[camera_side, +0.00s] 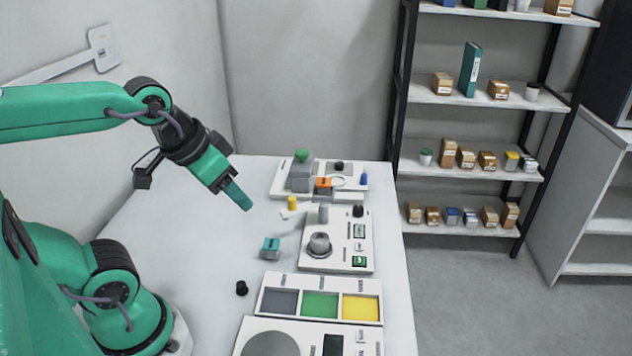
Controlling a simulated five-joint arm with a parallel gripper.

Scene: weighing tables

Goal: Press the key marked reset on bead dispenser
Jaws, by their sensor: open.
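A white panel unit (335,258) with a round grey cup (319,243), an upright grey cylinder and a black knob (358,210) stands mid-table. It looks like the bead dispenser, but no name is legible. Small dark and green labelled fields run down its right side: an upper one (359,231), a small middle one (359,247) and a lower one (359,261). Their lettering is too small to read, so I cannot tell which is reset. My gripper (240,197) is open and empty, pointing down and right, above the table and left of the unit, touching nothing.
Behind stands another white unit (281,190) with a green knob and orange part. In front are a tray (320,281) with grey, green and yellow compartments and a scale (312,347). A teal block (271,246), yellow piece (292,203) and black knob (242,288) lie leftward.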

